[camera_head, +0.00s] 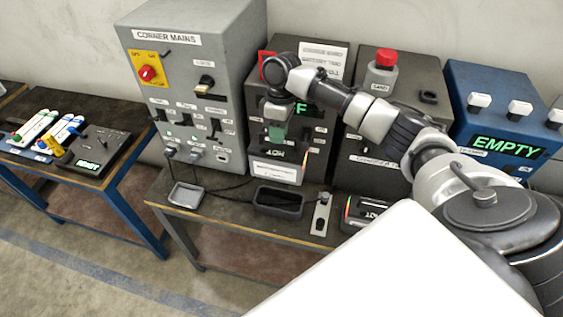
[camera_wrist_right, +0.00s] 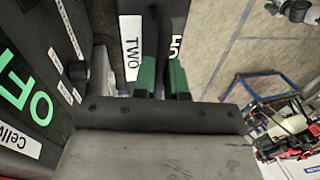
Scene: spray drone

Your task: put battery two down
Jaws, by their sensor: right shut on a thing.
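My right gripper (camera_head: 277,128) reaches in from the right, in front of the dark charger cabinet with the green display. In the right wrist view its green fingers (camera_wrist_right: 162,80) are shut on the dark handle (camera_wrist_right: 158,45) of battery two. A white label reading "TWO" (camera_wrist_right: 132,45) shows beside the handle. The battery's lower part and what lies under it are hidden in the wrist view. In the head view it blends with the dark cabinet, so I cannot tell whether it touches anything. My left gripper is not in view.
On the bench in front are a grey tray (camera_head: 186,195), a dark tray (camera_head: 279,201), a metal plate with black knobs (camera_head: 322,213) and a dark item marked "HOT" (camera_head: 361,213). The grey "CORNER MAINS" cabinet (camera_head: 190,80) stands left. A blue cabinet reads "EMPTY" (camera_head: 505,147).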

